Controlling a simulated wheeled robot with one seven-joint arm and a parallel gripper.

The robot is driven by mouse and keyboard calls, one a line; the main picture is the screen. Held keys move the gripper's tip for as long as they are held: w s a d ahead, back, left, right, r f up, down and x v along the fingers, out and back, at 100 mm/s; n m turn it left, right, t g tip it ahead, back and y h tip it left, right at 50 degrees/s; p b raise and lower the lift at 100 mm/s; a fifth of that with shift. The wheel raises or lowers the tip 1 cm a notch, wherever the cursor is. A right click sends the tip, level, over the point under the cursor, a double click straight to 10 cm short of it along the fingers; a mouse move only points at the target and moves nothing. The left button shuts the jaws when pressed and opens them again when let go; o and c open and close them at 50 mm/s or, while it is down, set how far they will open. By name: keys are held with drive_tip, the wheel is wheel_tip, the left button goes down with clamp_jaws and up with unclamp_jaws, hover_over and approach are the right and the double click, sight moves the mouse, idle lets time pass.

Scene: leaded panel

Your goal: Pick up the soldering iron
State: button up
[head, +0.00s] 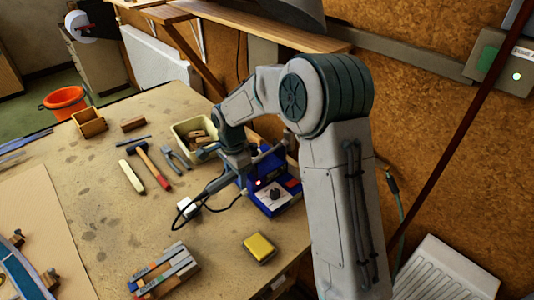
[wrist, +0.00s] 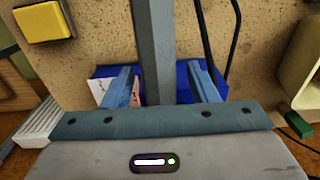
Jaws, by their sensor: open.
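The soldering iron (head: 214,185) appears as a slim grey-blue bar sticking out to the lower left from the blue soldering station (head: 272,198). In the wrist view the iron (wrist: 154,40) runs from the top edge down between the two fingers. My gripper (head: 243,163) is over the back left of the station, around the iron. In the wrist view my gripper (wrist: 163,78) is open, with a gap showing on each side of the bar. The station (wrist: 180,80) lies beneath the fingers. The iron's tip and any holder are hidden.
A yellow sponge box (head: 259,248) is in front of the station. A cream bin (head: 190,128) of blocks is behind left. Pliers (head: 174,158), a hammer (head: 152,166) and clamped strips (head: 165,270) lie on the workbench (head: 110,225). A dark cable loops beside the iron.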

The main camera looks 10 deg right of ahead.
clamp_jaws()
